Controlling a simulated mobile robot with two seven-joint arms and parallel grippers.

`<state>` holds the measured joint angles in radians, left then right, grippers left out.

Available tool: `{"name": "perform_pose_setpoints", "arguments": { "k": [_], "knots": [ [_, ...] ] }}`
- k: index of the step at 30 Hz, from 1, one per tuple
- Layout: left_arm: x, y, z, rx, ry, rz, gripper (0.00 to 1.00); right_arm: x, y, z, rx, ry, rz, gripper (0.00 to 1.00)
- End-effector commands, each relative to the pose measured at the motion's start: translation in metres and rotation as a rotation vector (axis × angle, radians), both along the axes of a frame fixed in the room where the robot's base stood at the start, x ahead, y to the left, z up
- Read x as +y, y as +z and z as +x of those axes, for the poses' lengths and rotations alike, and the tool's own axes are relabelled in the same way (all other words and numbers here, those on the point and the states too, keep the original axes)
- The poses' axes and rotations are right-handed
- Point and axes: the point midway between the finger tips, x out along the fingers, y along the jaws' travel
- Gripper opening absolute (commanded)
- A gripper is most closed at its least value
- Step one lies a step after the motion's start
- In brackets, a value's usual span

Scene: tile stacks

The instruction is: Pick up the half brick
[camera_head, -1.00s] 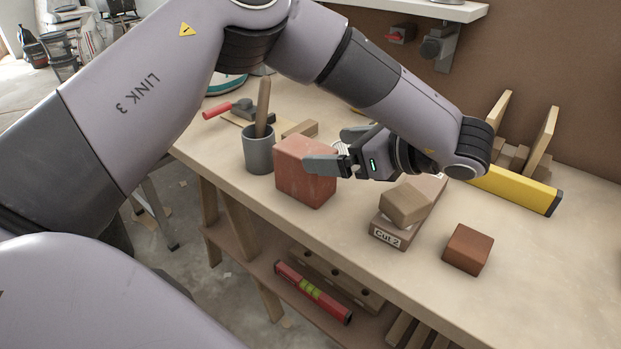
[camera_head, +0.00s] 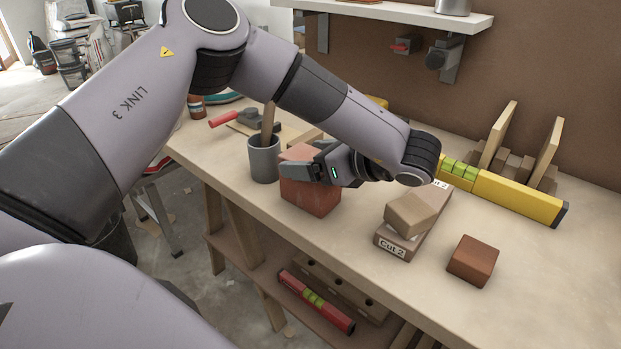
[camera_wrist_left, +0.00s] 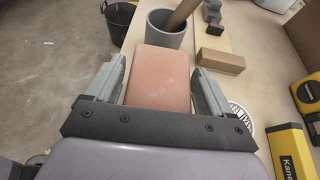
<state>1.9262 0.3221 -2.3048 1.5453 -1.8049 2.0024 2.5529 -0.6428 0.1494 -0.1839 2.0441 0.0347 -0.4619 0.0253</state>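A large red brick (camera_head: 312,196) stands on the workbench near its front edge, beside a grey cup. In the left wrist view its pinkish top (camera_wrist_left: 160,78) lies between the fingers. My left gripper (camera_head: 308,167) is open, with one finger on each side of this brick; narrow gaps show beside it, and contact is not visible. In the head view the gripper hides part of the brick's upper right. A smaller red block (camera_head: 473,261) lies apart at the right front of the bench. Which of the two is the half brick is not marked. My right gripper is not in view.
The grey cup (camera_head: 264,160) with a wooden handle stands close to the large brick. A wooden block (camera_head: 411,214) lies on a piece labelled "Cut 2" (camera_head: 391,246). A yellow level (camera_head: 516,197) lies at the back. The right front of the bench (camera_head: 565,300) is clear.

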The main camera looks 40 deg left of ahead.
Motion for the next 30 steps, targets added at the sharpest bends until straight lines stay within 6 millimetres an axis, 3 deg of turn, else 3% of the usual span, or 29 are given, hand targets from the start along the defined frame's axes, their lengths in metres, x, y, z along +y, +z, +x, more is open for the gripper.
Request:
{"name": "perform_pose_setpoints", "arguments": {
  "k": [1, 7, 20, 26, 30],
  "knots": [
    [0.0, 0.0, 0.0, 0.0, 0.0, 0.0, 0.65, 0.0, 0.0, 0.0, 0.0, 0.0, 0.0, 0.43],
    [0.0, 0.0, 0.0, 0.0, 0.0, 0.0, 0.0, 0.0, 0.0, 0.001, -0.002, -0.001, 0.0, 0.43],
    [0.0, 0.008, 0.001, -0.006, 0.001, 0.004, 0.0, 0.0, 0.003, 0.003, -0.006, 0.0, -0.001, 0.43],
    [0.0, 0.029, 0.001, -0.009, 0.0, 0.005, 0.0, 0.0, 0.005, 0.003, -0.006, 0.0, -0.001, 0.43],
    [0.0, 0.055, 0.001, -0.012, 0.001, 0.005, 0.0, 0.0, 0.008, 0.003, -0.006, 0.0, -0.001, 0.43]
  ]
}}
